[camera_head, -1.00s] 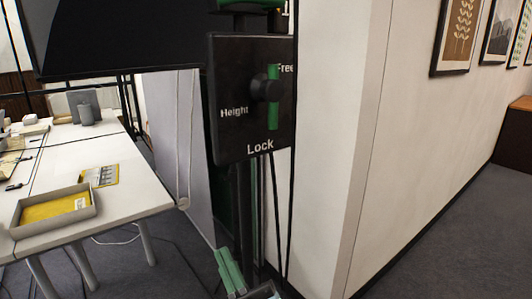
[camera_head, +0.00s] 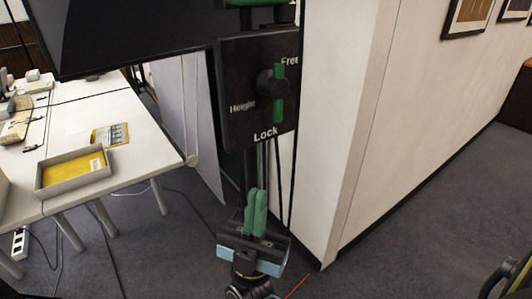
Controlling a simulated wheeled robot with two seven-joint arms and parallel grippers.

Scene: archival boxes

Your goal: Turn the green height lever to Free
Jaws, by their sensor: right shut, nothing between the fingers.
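The green height lever (camera_head: 279,94) is an upright bar on a dark knob (camera_head: 265,84), mounted on a black panel (camera_head: 234,70). The panel reads "Free" at upper right, "Height" at left and "Lock" at the bottom. The lever's upper end is just below "Free" and its lower end is above "Lock"; I cannot tell which setting it is in. My right gripper (camera_head: 257,196), with green fingers, points up below the panel. It is shut and empty, apart from the lever. My left gripper is not in view.
A dark screen (camera_head: 130,35) is left of the panel. A white table (camera_head: 130,165) with a grey tray (camera_head: 75,185) and papers stands at left. A white wall corner (camera_head: 335,130) is close on the right. Open carpet (camera_head: 430,220) lies beyond.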

